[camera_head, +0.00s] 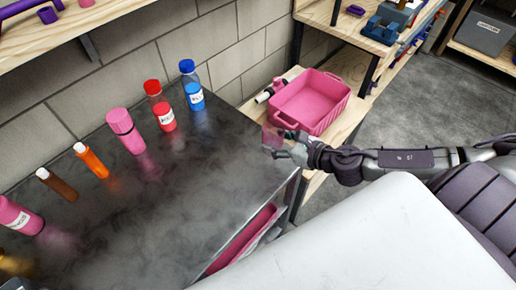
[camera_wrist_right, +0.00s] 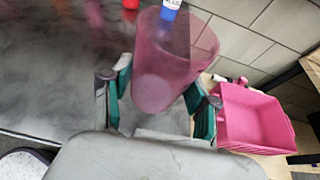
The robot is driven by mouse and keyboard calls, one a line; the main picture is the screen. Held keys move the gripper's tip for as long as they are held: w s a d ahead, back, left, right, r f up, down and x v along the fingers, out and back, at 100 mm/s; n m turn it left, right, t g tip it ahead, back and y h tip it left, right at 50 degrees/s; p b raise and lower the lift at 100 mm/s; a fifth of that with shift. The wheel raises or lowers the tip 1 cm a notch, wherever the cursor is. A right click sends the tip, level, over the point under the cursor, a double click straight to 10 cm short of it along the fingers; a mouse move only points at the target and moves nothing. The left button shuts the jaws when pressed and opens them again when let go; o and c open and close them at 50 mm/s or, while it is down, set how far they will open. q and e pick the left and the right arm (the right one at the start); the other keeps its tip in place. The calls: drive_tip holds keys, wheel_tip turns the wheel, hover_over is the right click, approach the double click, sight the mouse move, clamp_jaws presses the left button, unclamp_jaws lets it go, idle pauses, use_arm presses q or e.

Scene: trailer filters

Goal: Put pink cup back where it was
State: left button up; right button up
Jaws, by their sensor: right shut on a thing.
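The pink cup (camera_head: 271,136) is translucent and small in the head view. In the right wrist view the cup (camera_wrist_right: 165,80) fills the space between the fingers and looks tilted. My right gripper (camera_head: 275,149) is shut on it, with one teal-padded finger on each side in the wrist view (camera_wrist_right: 160,100). The gripper holds the cup near the right end of the dark tabletop (camera_head: 200,190). I cannot tell whether the cup's base touches the surface. My left gripper is not in view.
A pink crate (camera_head: 335,117) stands on a wooden bench just beyond the gripper. The table's middle and front are clear.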

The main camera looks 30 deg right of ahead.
drive_tip(key=x, duration=0.4)
drive_tip(key=a+p+x, duration=0.1)
drive_tip(key=x, duration=0.1)
drive_tip(key=shift+a+f, duration=0.25)
drive_tip(key=shift+f, duration=0.35)
drive_tip(key=shift+s+f+b, duration=0.1)
drive_tip(key=shift+f+b, duration=0.2)
drive_tip(key=shift+f, duration=1.7)
drive_tip(key=shift+f, duration=0.15)
drive_tip(key=shift+f, duration=0.1)
drive_tip(key=o, duration=1.3)
drive_tip(key=shift+r, duration=0.2)
